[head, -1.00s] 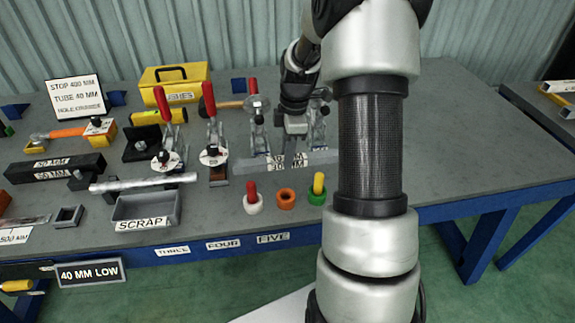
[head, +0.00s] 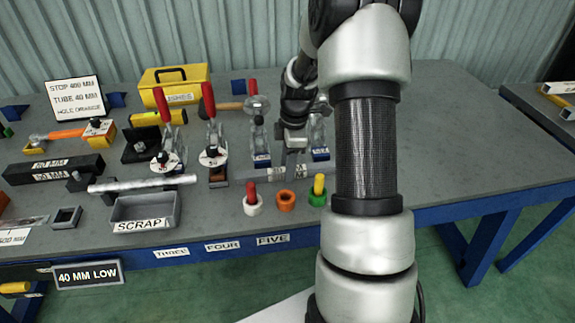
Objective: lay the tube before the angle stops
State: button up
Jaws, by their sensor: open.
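A long grey tube (head: 250,172) lies left to right near the middle of the bench, with partly covered white labels. Blue-faced pieces with white markings, at the left (head: 262,160) and right (head: 320,154), stand just behind it at the feet of toggle clamps; I take these for the angle stops. My gripper (head: 290,166) points down over the tube's middle, its jaws open and its fingers at the tube. Whether the tube touches the stops is too small to tell. My arm hides the view right of the tube.
Red-handled clamps (head: 213,130) stand left of the gripper. White, orange (head: 286,200) and green rings lie in front. A scrap tray (head: 145,211), a silver bar (head: 140,184) and dark blocks (head: 52,169) lie left. The bench's right side is clear.

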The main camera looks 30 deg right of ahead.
jog(key=shift+r, duration=0.1)
notch_tip(320, 180, up, 12)
jog(key=d+p, duration=0.1)
jog(key=p, duration=0.1)
jog(key=shift+s, duration=0.2)
